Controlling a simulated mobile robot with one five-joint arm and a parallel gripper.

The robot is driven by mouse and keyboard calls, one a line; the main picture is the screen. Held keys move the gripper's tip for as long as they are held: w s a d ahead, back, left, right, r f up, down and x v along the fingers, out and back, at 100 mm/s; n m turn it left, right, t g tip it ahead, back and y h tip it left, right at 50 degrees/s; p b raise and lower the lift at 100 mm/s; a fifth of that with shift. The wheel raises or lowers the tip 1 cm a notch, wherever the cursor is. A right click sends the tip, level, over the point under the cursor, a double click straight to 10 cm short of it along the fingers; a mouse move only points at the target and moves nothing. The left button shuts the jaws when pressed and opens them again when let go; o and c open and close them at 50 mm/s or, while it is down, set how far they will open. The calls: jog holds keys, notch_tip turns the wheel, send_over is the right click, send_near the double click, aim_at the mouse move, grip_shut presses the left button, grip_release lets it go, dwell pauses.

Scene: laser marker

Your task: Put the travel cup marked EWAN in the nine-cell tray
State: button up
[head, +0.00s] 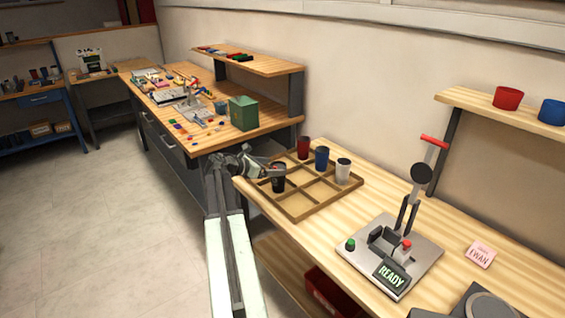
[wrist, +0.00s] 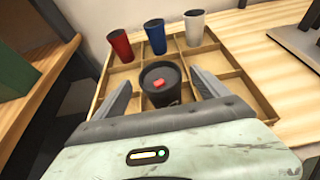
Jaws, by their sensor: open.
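The nine-cell tray (head: 310,207) lies on the wooden bench; its light wooden rim also shows in the wrist view (wrist: 258,96). A black travel cup (head: 279,184) stands upright in a near cell at the left of the tray. In the wrist view the black cup (wrist: 160,88) has a dark lid with a red piece on it; a faint mark shows on its side, too small to read. My gripper (wrist: 158,84) is open, with one finger on each side of this cup. I cannot tell whether the fingers touch it.
Red (head: 304,148), blue (head: 322,159) and white (head: 343,171) cups stand along the tray's back row. A marking machine (head: 390,255) reading READY is to the right, beside a pink EWAN card (head: 481,254). Several tray cells are empty.

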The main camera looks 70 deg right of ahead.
jog(key=p+v, duration=0.1)
jog(key=v, duration=0.5)
jog(key=w+a+f+m+t+y, duration=0.1)
jog(key=w+a+f+m+t, duration=0.15)
jog(key=w+a, duration=0.55)
jog(key=w+a+f+m+t+y, duration=0.15)
jog(key=w+a+f, duration=0.3)
jog(key=a, duration=0.65)
jog(key=w+a+f+m+t+y, duration=0.1)
jog(key=w+a+f+t, duration=0.15)
jog(key=w+a, duration=0.55)
jog(key=a+f+m+y, duration=0.1)
jog(key=a+m+y, duration=0.1)
jog(key=a, duration=1.2)
jog(key=w+a+f+m+y, duration=0.1)
jog(key=a+f+m+y, duration=0.1)
jog(key=a, duration=1.2)
jog(key=a+f+m+y, duration=0.2)
jog(key=a+y, duration=0.1)
jog(key=a, duration=1.1)
jog(key=shift+w+a+t+y, duration=0.25)
jog(key=shift+w+t+y, duration=0.1)
jog(key=shift+w, duration=0.05)
jog(key=shift+f+p, duration=0.1)
jog(key=shift+p, duration=0.2)
